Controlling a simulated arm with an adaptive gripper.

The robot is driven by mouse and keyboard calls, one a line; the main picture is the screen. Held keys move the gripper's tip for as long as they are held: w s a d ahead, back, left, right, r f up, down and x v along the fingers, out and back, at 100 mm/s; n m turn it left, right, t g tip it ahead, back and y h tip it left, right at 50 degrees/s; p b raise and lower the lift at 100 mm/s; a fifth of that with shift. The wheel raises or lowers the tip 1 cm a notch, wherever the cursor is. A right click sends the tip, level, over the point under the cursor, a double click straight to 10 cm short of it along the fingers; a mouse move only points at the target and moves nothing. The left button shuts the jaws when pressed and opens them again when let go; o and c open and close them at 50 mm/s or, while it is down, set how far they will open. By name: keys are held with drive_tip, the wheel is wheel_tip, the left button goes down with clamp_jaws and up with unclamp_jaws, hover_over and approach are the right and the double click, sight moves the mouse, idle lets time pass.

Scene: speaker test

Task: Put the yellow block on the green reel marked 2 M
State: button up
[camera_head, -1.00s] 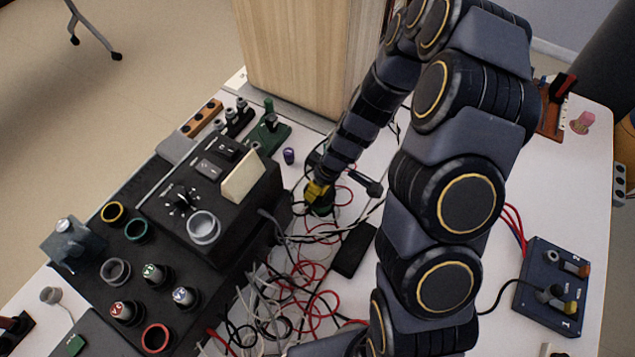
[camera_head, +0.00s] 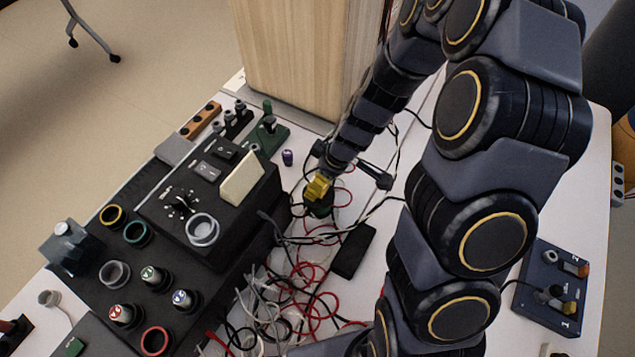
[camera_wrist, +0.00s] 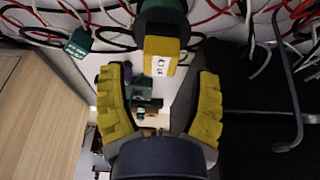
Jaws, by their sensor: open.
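The yellow block (camera_wrist: 161,56) has a white label with dark writing on one face. In the wrist view it sits against the end of a dark green reel (camera_wrist: 162,18) and appears to rest on it. The mark on the reel cannot be read. My gripper (camera_wrist: 160,88) is open, its yellow-padded fingers on either side, with the block between and just beyond the tips and gaps on both sides. In the head view the dark green reel (camera_head: 319,210) stands among cables, with yellow above it; block and finger pads are hard to tell apart there.
A black console (camera_head: 190,215) with knobs and rings stands left of the reel. Red, black and white cables (camera_head: 300,290) tangle in front. A wooden cabinet (camera_head: 300,60) rises behind. A small purple cylinder (camera_head: 288,157) and a black box (camera_head: 353,250) are close by.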

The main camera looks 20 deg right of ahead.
drive_tip(key=s+a+r+m+g, duration=0.2)
drive_tip(key=s+r+m, duration=0.1)
drive_tip(key=s+r, duration=1)
drive_tip(key=s+d+r+m+g+h, duration=0.1)
drive_tip(key=s+r+m+g+h, duration=0.1)
drive_tip(key=s+r+m, duration=0.4)
drive_tip(key=s+r, duration=0.1)
drive_tip(key=s, duration=0.3)
drive_tip(key=shift+r, duration=0.15)
